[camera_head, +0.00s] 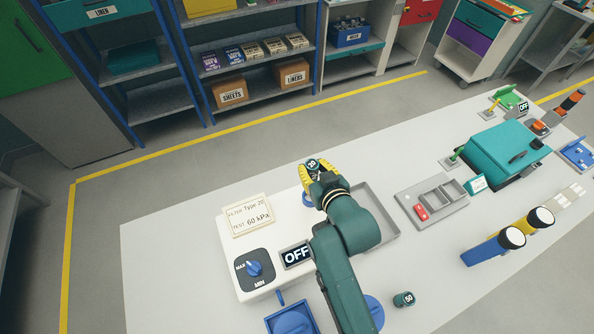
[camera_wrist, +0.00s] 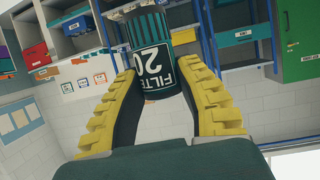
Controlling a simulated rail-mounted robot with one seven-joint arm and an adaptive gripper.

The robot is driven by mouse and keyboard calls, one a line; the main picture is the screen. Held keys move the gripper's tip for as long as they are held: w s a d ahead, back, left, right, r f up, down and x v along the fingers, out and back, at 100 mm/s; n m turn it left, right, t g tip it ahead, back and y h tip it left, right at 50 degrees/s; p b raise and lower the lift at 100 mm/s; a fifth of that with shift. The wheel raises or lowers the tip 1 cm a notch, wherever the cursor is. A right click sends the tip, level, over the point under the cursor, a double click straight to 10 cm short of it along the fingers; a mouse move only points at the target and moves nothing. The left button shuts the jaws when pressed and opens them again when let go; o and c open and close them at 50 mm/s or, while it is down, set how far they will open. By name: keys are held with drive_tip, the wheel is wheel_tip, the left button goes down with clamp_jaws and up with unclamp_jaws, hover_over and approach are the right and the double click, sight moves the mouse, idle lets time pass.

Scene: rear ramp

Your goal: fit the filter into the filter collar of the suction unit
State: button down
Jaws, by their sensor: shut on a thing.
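My gripper (camera_head: 319,178) is shut on a dark green filter (camera_wrist: 152,72). Its label reads "FILTER 20", upside down in the wrist view, and its "20" end (camera_head: 313,163) shows in the head view. The yellow fingers (camera_wrist: 160,85) lie on either side of it. The white suction unit (camera_head: 216,262) stands on the bench, left of my arm. A blue part (camera_head: 306,200), perhaps the filter collar, shows partly just below the gripper, mostly hidden. I cannot tell whether the filter touches it.
Another filter (camera_head: 404,299), marked 50, stands right of my arm. A grey tray (camera_head: 383,211) lies behind the arm. A teal case (camera_head: 500,150) is farther right.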

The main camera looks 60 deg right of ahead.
drive_tip(key=f, duration=0.9)
drive_tip(key=shift+s+a+f, duration=0.2)
drive_tip(key=shift+s+a, duration=0.05)
drive_tip(key=shift+s, duration=0.1)
drive_tip(key=shift+f, duration=0.35)
drive_tip(key=shift+w+f+b, duration=0.1)
drive_tip(key=shift+f+b, duration=0.1)
drive_tip(key=shift+b, duration=0.1)
drive_tip(key=c, duration=0.8)
unclamp_jaws()
drive_tip(key=shift+r, duration=0.15)
